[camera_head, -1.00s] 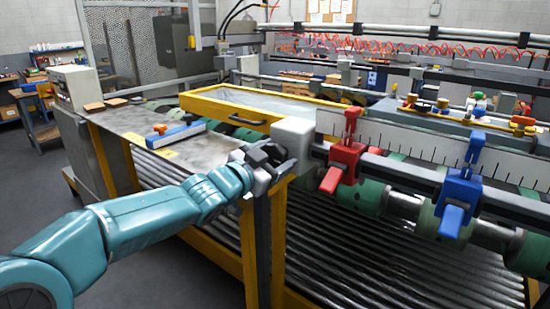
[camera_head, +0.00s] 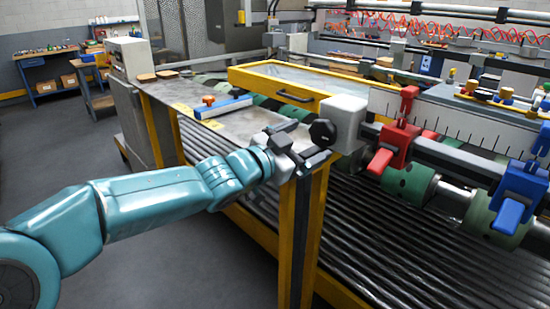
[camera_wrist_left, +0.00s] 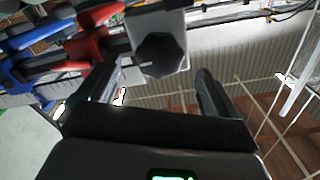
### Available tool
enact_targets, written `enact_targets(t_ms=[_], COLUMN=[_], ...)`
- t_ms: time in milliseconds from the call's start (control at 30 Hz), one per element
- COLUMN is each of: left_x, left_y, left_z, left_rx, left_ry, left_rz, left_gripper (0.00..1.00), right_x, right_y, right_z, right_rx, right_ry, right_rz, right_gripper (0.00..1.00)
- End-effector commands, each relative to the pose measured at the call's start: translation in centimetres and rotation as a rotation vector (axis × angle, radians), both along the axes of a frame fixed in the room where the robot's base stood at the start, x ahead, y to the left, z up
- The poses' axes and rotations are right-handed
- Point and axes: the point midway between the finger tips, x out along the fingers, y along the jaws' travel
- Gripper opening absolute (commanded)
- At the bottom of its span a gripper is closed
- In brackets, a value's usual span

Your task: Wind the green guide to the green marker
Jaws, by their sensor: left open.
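A black faceted knob (camera_head: 322,132) sits on a pale end block (camera_head: 347,118) at the left end of the guide rail. It also shows in the left wrist view (camera_wrist_left: 160,55), ahead between the fingers. My left gripper (camera_head: 303,149) is open just left of and below the knob in the head view; its fingers (camera_wrist_left: 157,74) look apart from it. A red guide (camera_head: 401,138) and a blue guide (camera_head: 522,190) hang on the rail beside a white scale (camera_head: 455,120). I make out no green guide or green marker. My right gripper is not in view.
A yellow post (camera_head: 288,235) stands below my gripper. Dark rollers (camera_head: 400,255) lie under the rail. A metal table (camera_head: 170,95) with a blue-and-white bar (camera_head: 222,107) is behind my arm. The floor at left is clear.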

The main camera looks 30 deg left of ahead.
Motion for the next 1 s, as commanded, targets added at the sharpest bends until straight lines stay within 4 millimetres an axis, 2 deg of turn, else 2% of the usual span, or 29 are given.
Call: enact_targets(t_ms=[33, 200, 400, 600, 1000], left_x=[-1.5, -5.5, -8.5, -9.4, -9.3], left_y=[0.7, 2.1, 3.2, 3.4, 3.4], left_z=[0.1, 0.1, 0.1, 0.0, 0.0], left_rx=[0.0, 0.002, 0.001, 0.001, 0.0], left_ry=[-0.002, -0.001, 0.0, 0.002, 0.001], left_rz=[0.004, 0.004, 0.002, 0.001, -0.001], left_gripper=[0.93, 0.93, 0.93, 0.93, 0.93], right_x=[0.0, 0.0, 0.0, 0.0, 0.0], right_y=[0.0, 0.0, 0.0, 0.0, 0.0], right_z=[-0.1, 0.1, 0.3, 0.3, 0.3], right_rx=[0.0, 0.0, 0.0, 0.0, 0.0], right_ry=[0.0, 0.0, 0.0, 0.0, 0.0], right_rz=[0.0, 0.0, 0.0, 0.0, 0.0], right_gripper=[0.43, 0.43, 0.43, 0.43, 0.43])
